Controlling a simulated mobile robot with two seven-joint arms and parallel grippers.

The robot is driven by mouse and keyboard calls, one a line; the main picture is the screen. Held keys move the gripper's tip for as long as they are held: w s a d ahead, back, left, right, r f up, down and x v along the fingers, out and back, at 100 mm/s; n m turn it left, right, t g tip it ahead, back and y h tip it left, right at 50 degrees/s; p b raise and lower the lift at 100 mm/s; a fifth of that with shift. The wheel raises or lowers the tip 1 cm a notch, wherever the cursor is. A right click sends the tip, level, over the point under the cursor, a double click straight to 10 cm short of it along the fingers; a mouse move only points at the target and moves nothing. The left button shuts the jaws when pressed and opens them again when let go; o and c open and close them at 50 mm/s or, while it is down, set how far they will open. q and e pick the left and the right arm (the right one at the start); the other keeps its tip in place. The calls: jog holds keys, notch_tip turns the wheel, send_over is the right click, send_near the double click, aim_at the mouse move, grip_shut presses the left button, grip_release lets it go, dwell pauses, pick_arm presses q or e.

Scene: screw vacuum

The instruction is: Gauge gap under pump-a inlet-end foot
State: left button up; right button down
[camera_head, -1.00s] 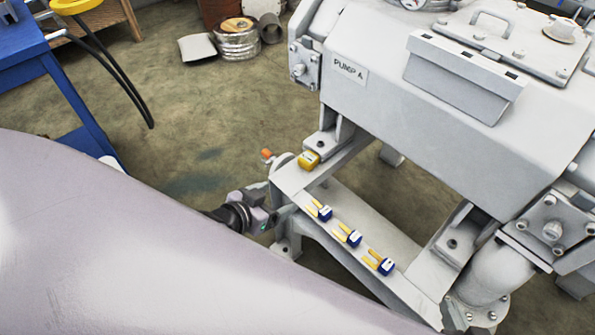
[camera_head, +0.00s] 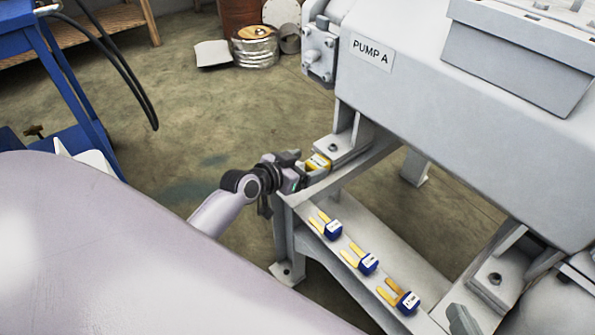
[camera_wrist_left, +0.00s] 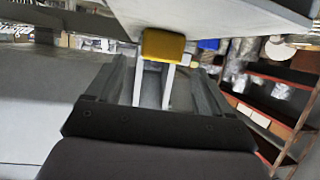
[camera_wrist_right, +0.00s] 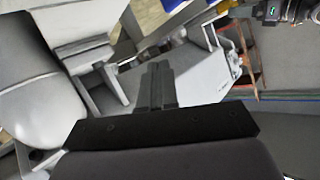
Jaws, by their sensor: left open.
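The grey pump (camera_head: 385,95) labelled PUMP A stands on a grey frame. Its foot (camera_head: 352,135) at the far left end rests near the frame's corner. A yellow block (camera_head: 318,162) sits on the frame beside that foot. In the left wrist view the yellow block (camera_wrist_left: 163,45) has two pale prongs toward me. My left gripper (camera_head: 292,160) is open, its fingers (camera_wrist_left: 163,88) either side of the prongs, apart from them. Three blue-handled pieces with yellow prongs (camera_head: 333,229) lie along the frame rail. My right gripper (camera_wrist_right: 158,85) is shut and empty in its wrist view.
A blue table (camera_head: 75,110) with a black hose stands at the left. A metal drum (camera_head: 255,48) and a pale sheet (camera_head: 212,54) lie on the floor behind. The floor between is open. A second pump foot (camera_head: 495,275) is at the lower right.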

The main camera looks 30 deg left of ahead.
aim_at(318, 161)
pick_arm(q)
jog(key=shift+b+x, duration=0.4)
jog(key=shift+x, duration=0.8)
pick_arm(e)
jog(key=shift+w+a+f+y, duration=0.1)
jog(key=shift+a+f+y, duration=0.15)
jog(key=shift+a+y, duration=0.15)
pick_arm(q)
jog(key=shift+w+d+f, duration=0.15)
jog(key=shift+w+f, duration=0.1)
jog(key=shift+w, duration=0.35)
pick_arm(e)
jog(key=shift+a+r, duration=0.15)
jog(key=shift+a, duration=0.1)
